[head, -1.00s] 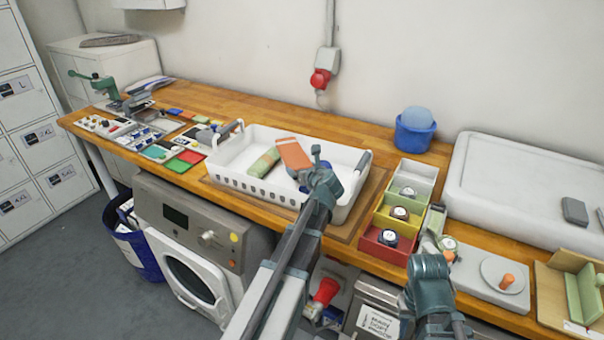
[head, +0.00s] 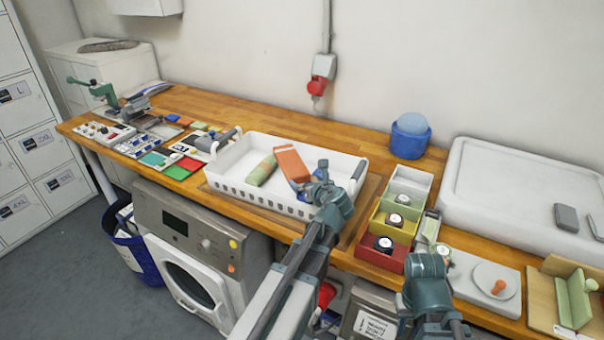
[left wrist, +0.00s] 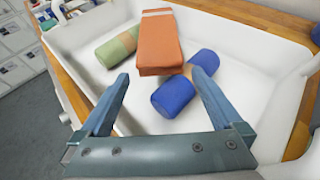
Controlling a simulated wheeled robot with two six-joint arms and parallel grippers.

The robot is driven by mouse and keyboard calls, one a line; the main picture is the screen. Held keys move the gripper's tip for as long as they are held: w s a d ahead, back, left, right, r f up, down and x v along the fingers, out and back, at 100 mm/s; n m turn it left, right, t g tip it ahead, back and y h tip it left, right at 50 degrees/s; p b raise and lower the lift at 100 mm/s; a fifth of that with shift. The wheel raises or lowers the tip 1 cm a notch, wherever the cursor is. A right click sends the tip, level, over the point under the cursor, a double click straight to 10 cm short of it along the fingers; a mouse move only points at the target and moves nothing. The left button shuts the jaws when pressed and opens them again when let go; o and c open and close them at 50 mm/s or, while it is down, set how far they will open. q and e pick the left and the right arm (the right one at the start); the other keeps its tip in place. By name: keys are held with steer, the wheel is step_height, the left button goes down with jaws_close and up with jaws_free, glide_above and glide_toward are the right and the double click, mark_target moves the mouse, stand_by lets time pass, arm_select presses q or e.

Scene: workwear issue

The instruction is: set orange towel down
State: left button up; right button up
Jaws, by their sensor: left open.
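The orange towel (head: 291,166) lies in the white basket (head: 235,188), tilted, with its near end over a blue rolled towel. In the left wrist view the orange towel (left wrist: 160,43) has a pale band at its far end and rests across the blue roll (left wrist: 174,96). A green roll (head: 262,170) lies to its left. My left gripper (head: 318,178) is open and empty, its fingers apart (left wrist: 164,82) just short of the orange towel. My right gripper (head: 428,265) is over the bench's front edge; its fingertips are not clear.
Red, yellow and pale bins (head: 395,220) with round items stand right of the basket. A blue tub (head: 410,136) is behind. A large white lidded box (head: 515,195) fills the right. Cards and small tools lie at the left.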

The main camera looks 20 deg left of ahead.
arm_select(q)
steer(key=p+v, duration=0.1)
steer(key=v, duration=0.3)
steer(key=shift+s+d, duration=0.1)
stand_by(0.4)
